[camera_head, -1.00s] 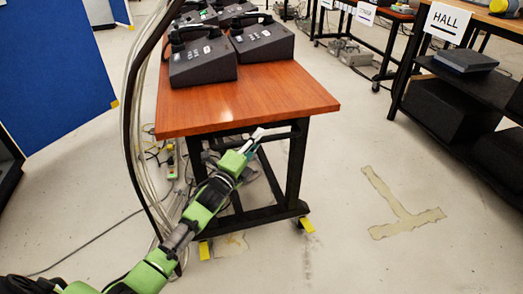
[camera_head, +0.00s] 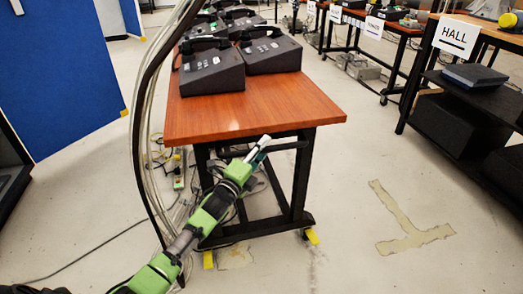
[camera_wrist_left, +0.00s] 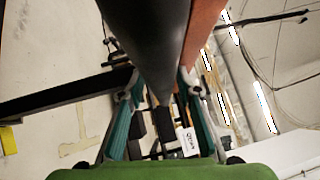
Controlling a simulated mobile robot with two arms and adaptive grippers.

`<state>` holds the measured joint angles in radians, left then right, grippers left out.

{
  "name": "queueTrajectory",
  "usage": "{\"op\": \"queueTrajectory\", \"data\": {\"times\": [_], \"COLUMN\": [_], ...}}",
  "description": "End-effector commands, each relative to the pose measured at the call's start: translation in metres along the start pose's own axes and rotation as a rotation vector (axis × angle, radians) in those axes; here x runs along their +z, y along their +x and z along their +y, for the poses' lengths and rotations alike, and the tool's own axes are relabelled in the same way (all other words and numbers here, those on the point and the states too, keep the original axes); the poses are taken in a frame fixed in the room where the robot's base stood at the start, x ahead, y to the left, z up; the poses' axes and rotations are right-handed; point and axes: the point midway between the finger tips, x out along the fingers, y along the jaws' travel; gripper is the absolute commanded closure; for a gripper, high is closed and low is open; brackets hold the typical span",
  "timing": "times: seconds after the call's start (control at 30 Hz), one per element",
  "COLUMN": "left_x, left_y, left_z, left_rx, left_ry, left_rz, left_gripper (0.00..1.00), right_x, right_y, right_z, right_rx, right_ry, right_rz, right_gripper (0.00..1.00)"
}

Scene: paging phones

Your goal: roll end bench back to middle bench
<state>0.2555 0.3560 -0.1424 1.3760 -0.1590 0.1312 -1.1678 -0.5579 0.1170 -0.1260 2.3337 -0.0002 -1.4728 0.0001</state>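A bench with a reddish wooden top (camera_head: 250,108) stands ahead on a black frame, with casters beside yellow pieces at floor level. Several dark desk phones (camera_head: 270,50) sit on it. A dark horizontal bar (camera_head: 291,145) runs under its near edge. My left gripper (camera_head: 264,146) is at this bar. In the left wrist view, the dark bar (camera_wrist_left: 158,30) passes between the spread teal fingers of the left gripper (camera_wrist_left: 160,88); contact cannot be seen clearly. My right gripper is out of view. I cannot tell which bench is the middle one.
A bench with a HALL sign (camera_head: 456,37) and a dark lower shelf stands at right. More benches with signs (camera_head: 375,27) stand behind it. Blue panels (camera_head: 65,75) are at left. Cables hang and lie beside the bench. Floor between the benches is clear, with a pale patch (camera_head: 412,232).

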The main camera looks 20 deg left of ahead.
Motion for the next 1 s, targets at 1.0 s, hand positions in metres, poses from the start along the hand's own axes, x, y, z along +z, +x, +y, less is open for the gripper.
{"op": "queueTrajectory", "data": {"times": [1.0], "left_x": [0.001], "left_y": [-0.121], "left_z": [0.001], "left_rx": [0.002], "left_ry": [0.0], "left_rz": [-0.002], "left_gripper": [0.68], "right_x": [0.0], "right_y": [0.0], "right_z": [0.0], "right_rx": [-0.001], "right_ry": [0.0], "right_rz": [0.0], "right_gripper": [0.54]}}
